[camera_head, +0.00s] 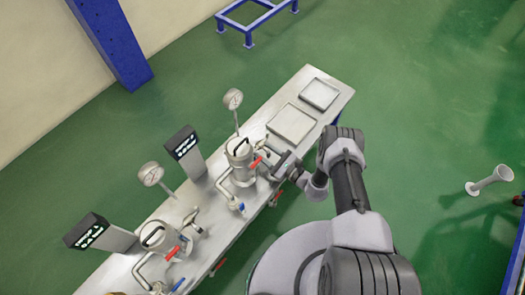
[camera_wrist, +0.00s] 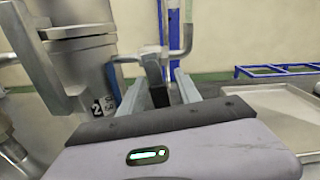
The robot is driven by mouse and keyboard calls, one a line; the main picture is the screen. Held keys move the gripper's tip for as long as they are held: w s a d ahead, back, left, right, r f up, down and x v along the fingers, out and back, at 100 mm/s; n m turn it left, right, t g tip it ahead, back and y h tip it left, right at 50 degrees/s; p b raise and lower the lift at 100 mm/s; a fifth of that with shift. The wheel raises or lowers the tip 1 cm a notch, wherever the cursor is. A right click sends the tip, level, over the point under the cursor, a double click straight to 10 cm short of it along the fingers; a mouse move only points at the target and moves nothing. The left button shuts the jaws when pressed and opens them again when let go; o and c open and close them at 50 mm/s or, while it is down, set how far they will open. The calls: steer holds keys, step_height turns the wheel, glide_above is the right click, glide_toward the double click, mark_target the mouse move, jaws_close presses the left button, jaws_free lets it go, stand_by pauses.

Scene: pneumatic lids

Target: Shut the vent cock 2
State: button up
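The vessel marked 2 (camera_wrist: 97,107) fills the left of the wrist view; in the head view it is the metal pot (camera_head: 240,150) near the bench middle. A grey valve body with a bent pipe (camera_wrist: 186,35) stands to its right, with a dark lever-like part (camera_wrist: 159,94) below it. This looks like vent cock 2, but no mark on it is readable. My gripper (camera_wrist: 157,85) has its fingers apart, one on each side of the dark part; contact cannot be told. In the head view my gripper (camera_head: 284,166) is at the vessel's right side.
A second vessel (camera_head: 157,236) stands farther left, with gauges and display boxes (camera_head: 184,146) behind. Two shallow trays (camera_head: 291,124) lie at the bench's right end. The floor right of my arm is mostly free.

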steer(key=shift+a, duration=0.1)
jaws_close()
steer(key=shift+s+a+f+m+b, duration=0.15)
steer(key=shift+f+m+b, duration=0.05)
steer(key=shift+m+b, duration=0.6)
steer(key=shift+s+r, duration=0.1)
steer(key=shift+r, duration=0.05)
jaws_free()
steer(key=p+v, duration=0.4)
steer(key=v, duration=1.3)
